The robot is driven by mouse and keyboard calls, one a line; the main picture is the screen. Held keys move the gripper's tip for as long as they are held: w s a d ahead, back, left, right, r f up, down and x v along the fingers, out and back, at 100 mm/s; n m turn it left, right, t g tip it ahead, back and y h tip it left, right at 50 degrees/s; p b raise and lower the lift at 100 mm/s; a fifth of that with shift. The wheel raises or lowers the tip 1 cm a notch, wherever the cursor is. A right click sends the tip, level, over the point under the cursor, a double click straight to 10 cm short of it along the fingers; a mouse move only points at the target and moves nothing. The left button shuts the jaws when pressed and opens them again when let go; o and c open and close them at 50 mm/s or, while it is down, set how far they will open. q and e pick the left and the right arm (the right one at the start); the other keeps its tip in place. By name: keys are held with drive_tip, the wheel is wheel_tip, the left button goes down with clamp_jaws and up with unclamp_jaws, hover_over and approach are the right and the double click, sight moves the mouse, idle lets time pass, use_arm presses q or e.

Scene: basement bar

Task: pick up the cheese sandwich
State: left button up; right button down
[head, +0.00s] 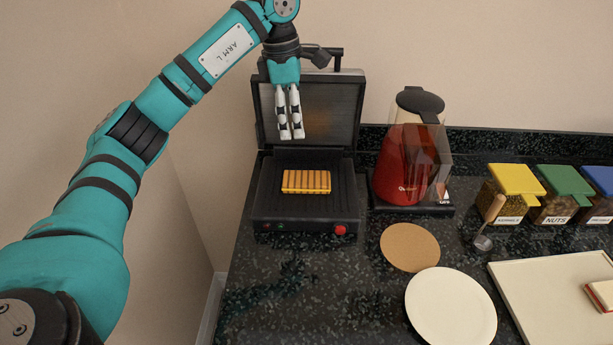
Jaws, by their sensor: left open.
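The cheese sandwich (306,181) looks like a small orange-yellow block with dark grill stripes. It lies on the lower plate of the open black sandwich press (262,205). My left gripper (291,137) points down above and behind the sandwich, in front of the raised lid (340,110). Its white fingers are close together with a narrow gap, and nothing is between them. It does not touch the sandwich. My right gripper is not in view.
Right of the press stands a red kettle (400,165). A cork round (410,247), a white plate (452,308) and a pale board (540,290) lie in front. Lidded jars (512,190) and a small scoop (484,240) are at right. A wall closes off the left.

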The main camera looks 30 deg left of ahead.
use_arm(q)
drive_tip(key=p, duration=0.2)
hover_over(306, 177)
drive_tip(key=a, duration=0.1)
wheel_tip(306, 177, down, 10)
drive_tip(key=shift+s+a+f, duration=0.1)
drive_tip(key=shift+a, duration=0.05)
drive_tip(key=f+p, duration=0.1)
drive_tip(key=f, duration=0.1)
drive_tip(key=d+f+p, duration=0.1)
drive_tip(key=f, duration=0.1)
drive_tip(key=shift+d+f, duration=0.2)
drive_tip(key=shift+f, duration=0.45)
drive_tip(key=c, duration=1.2)
drive_tip(key=shift+c, duration=0.5)
drive_tip(key=shift+r, duration=0.15)
